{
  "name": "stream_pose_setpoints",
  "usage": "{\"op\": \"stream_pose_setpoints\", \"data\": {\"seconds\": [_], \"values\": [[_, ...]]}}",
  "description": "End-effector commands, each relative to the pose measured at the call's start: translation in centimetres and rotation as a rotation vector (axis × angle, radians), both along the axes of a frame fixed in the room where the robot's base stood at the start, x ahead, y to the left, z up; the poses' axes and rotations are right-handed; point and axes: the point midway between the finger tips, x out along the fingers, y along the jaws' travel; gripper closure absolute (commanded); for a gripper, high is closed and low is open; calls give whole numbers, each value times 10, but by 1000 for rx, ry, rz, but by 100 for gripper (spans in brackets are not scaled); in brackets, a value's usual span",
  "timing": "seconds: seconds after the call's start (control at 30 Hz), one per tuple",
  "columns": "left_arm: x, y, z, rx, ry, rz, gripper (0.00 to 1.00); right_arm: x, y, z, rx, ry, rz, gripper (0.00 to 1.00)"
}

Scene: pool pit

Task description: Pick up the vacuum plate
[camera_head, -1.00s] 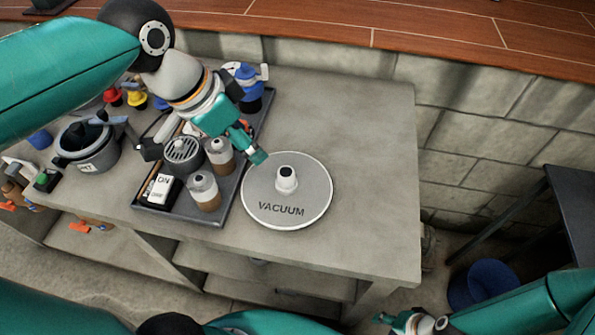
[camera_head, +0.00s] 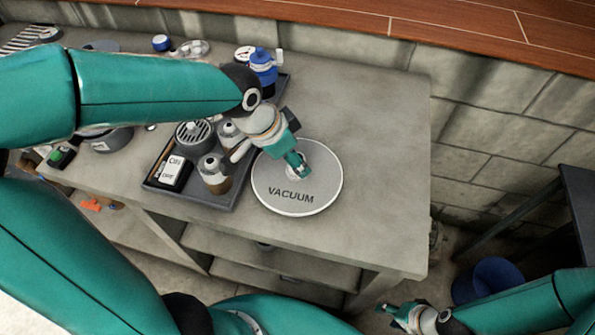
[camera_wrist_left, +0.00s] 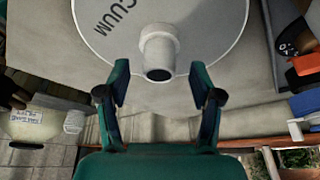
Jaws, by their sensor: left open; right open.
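The vacuum plate (camera_head: 318,198) is a round grey disc with a light rim and the word VACUUM, lying flat on the grey stone bench. My left gripper (camera_head: 300,168) is open over its centre and hides most of the knob. In the left wrist view, the plate (camera_wrist_left: 205,30) fills the top and its pale round knob (camera_wrist_left: 158,50) stands between the open fingers of the left gripper (camera_wrist_left: 159,78). No finger is seen closed on the knob. My right gripper (camera_head: 388,312) is low at the bottom right, away from the bench, empty.
A dark tray (camera_head: 205,197) with brown-filled bottles (camera_head: 213,174), an ON/OFF switch box (camera_head: 174,173) and a blue-topped bottle (camera_head: 263,68) stands left of the plate. The bench (camera_head: 385,150) is bare to the right. A blue bucket (camera_head: 487,281) is on the floor.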

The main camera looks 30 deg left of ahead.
Motion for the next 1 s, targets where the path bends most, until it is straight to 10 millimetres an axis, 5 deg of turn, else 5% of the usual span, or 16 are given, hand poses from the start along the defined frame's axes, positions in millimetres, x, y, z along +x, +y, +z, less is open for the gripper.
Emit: {"op": "stream_pose_setpoints", "data": {"seconds": [0.17,0.43,0.83,1.0], "values": [[7,-5,-21,0,4,-1,35,0,0,1,0,0,0,53],[9,-6,-23,0,-1,-1,35,0,0,1,0,0,0,53],[9,-6,-23,0,0,-1,100,0,0,1,0,0,0,53],[9,-6,-23,0,-1,-1,100,0,0,1,0,0,0,53]]}}
